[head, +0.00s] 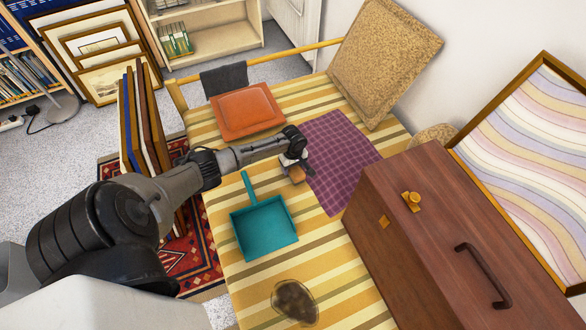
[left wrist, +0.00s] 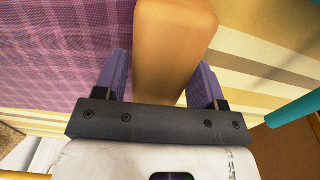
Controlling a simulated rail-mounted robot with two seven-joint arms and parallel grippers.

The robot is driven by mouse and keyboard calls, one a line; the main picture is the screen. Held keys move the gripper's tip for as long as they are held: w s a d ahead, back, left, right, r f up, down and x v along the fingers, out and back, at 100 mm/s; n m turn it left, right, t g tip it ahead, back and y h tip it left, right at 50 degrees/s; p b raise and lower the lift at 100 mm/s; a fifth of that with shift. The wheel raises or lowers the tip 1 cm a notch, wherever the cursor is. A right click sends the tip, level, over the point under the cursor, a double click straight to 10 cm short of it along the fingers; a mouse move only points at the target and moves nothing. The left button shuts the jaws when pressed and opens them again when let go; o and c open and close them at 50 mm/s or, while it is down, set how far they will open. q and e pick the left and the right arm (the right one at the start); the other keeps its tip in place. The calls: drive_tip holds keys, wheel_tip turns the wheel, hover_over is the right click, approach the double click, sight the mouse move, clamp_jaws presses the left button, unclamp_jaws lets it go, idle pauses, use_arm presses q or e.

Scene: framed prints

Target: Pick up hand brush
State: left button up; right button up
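The hand brush, a tan wooden piece (head: 296,175), lies on the striped cloth at the edge of the purple checked cloth. My left gripper (head: 297,161) is right at it, coming in from the left. In the left wrist view the tan brush part (left wrist: 172,45) runs between the two purple fingers of the left gripper (left wrist: 162,75). The fingers stand apart on either side of it, with a thin gap near the right finger. Its bristles are hidden. My right gripper is not in view.
A teal dustpan (head: 264,228) lies just below the brush. The purple checked cloth (head: 335,160), an orange cushion (head: 247,110) and a dark oval item (head: 295,302) lie around it. A brown wooden case (head: 450,240) stands at the right.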

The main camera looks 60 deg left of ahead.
use_arm(q)
drive_tip(key=c, duration=0.7)
drive_tip(key=shift+r, duration=0.1)
drive_tip(key=shift+r+p, duration=0.55)
drive_tip(key=r+p, duration=0.3)
drive_tip(key=r, duration=0.1)
drive_tip(key=shift+d, duration=0.25)
drive_tip(key=d+r+p, duration=0.2)
drive_tip(key=d, duration=0.1)
drive_tip(key=d+r+p, duration=0.1)
drive_tip(key=d+p, duration=0.1)
drive_tip(key=d, duration=0.2)
drive_tip(key=d+r+p, duration=0.2)
drive_tip(key=d, duration=0.2)
drive_tip(key=shift+s+d+r, duration=0.1)
drive_tip(key=shift+d+r, duration=0.05)
drive_tip(key=shift+r, duration=0.2)
